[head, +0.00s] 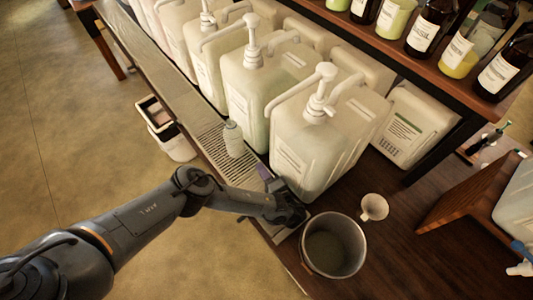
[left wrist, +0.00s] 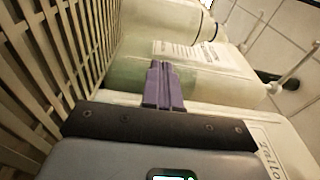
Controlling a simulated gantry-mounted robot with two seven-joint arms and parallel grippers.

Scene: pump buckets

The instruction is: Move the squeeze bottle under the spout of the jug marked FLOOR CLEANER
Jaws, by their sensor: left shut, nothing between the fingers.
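The pale squeeze bottle (head: 233,139) stands upright on the slatted drip grate, in front of the row of jugs. Large translucent jugs with white pump spouts stand in that row, including a near one (head: 322,140) and the one behind it (head: 262,95). Their labels are too small to read in the head view, so I cannot tell which is FLOOR CLEANER. My left gripper (head: 263,172) is low in front of the near jug, apart from the bottle, its purple fingers shut and empty. Those fingers show in the left wrist view (left wrist: 163,86). My right gripper is not in view.
A metal bucket (head: 333,246) and a white funnel (head: 374,207) stand on the dark counter at the near right. A shelf of bottles (head: 440,40) overhangs the back. The grate (head: 212,143) runs along the left edge, with a bin (head: 165,130) below.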

